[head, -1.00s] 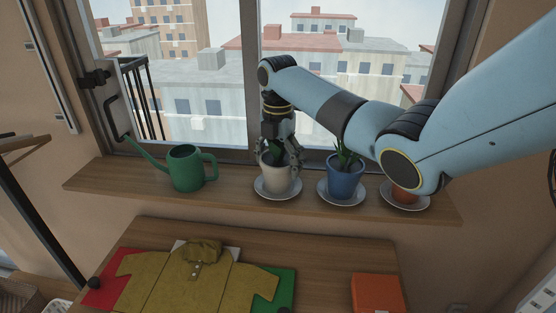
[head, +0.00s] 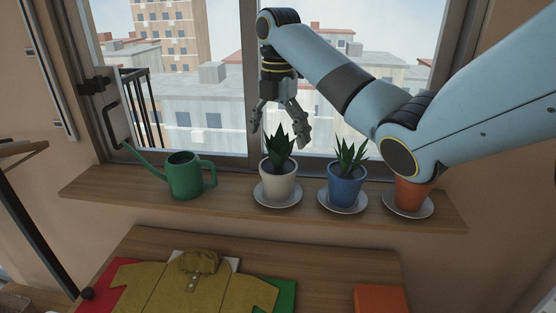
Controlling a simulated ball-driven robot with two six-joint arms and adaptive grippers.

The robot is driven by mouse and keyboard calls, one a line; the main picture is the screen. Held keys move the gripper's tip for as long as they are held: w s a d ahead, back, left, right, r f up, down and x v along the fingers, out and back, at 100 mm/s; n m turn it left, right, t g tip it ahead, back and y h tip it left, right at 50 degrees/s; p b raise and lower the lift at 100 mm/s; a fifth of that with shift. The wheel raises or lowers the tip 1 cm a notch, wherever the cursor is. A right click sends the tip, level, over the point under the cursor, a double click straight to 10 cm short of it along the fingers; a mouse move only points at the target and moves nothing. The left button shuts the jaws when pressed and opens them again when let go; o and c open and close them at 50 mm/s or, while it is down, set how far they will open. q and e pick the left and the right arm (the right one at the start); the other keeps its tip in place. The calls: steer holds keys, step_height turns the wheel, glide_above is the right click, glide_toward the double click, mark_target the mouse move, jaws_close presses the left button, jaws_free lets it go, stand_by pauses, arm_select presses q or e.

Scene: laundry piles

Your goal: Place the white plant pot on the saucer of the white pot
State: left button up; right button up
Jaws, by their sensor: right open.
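The white plant pot (head: 278,185) holds a dark green spiky plant (head: 280,151). It stands upright on a white saucer (head: 278,203) on the wooden window sill. The saucer's rim shows around the pot's base. My right gripper (head: 280,142) is open and empty, with its fingers pointing down above and behind the plant's leaves. It is clear of the pot. My left gripper is not in view.
On the sill (head: 108,184), a green watering can (head: 184,176) stands left. A blue pot (head: 346,188) and a terracotta pot (head: 411,195), each on a saucer, stand right. Below is a table (head: 330,265) with a mustard shirt (head: 190,284) and an orange item (head: 381,299).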

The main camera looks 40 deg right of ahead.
step_height(320, 180, up, 3)
steer(key=shift+f+p, duration=0.15)
steer(key=shift+p, duration=1)
steer(key=shift+f, duration=0.15)
